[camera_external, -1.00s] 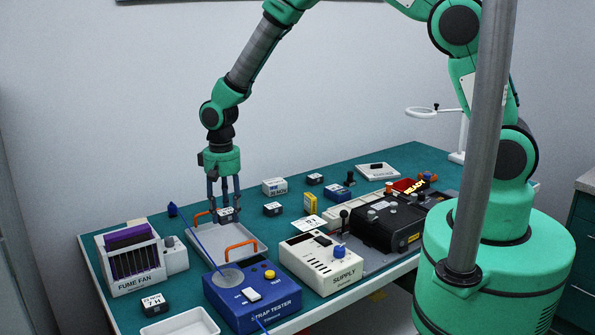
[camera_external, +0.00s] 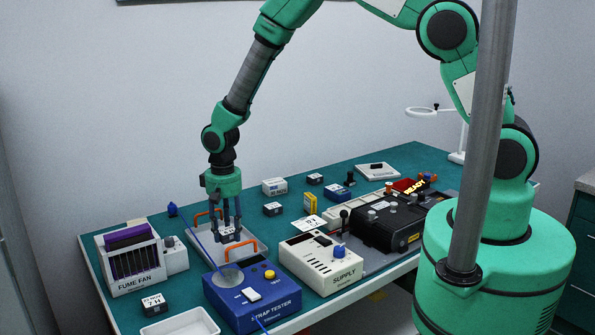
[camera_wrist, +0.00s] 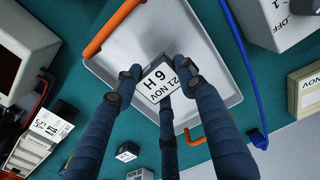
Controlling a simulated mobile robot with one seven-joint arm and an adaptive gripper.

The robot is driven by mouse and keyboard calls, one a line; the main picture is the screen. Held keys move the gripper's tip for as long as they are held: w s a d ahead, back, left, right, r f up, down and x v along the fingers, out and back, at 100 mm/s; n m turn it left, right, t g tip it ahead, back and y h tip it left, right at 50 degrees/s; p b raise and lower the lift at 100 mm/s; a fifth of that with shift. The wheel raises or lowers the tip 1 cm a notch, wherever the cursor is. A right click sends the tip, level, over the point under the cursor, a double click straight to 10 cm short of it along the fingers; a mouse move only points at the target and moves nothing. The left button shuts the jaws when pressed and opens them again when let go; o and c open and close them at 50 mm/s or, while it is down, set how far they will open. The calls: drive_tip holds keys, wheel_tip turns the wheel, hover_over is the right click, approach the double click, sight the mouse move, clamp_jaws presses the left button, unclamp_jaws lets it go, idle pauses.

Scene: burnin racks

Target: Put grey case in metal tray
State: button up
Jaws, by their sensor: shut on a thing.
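The grey case (camera_wrist: 159,84) has a white label reading "21 NOV" and "6 H" in the wrist view. My gripper (camera_external: 230,238) is shut on it, with the dark fingers around its sides. The metal tray (camera_wrist: 215,75) is a shallow pale tray with orange handles, and the case is over its inside in the wrist view. In the external view the tray (camera_external: 203,250) lies on the green table, and the fingertips and case are low over it. The fingers partly hide the case, so I cannot tell whether it touches the tray floor.
The blue strap tester (camera_external: 250,298) stands just in front of the tray, with the white supply box (camera_external: 320,265) to its right. The fume fan rack (camera_external: 135,262) is at the left. A blue cord (camera_wrist: 243,65) runs beside the tray. Several small labelled cases stand behind.

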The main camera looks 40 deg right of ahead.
sight(228, 240)
drive_tip(key=shift+f, duration=0.1)
drive_tip(key=shift+f, duration=1.8)
drive_tip(key=shift+f, duration=0.1)
drive_tip(key=o, duration=1.2)
wheel_tip(228, 240, up, 12)
drive_tip(key=shift+r, duration=0.15)
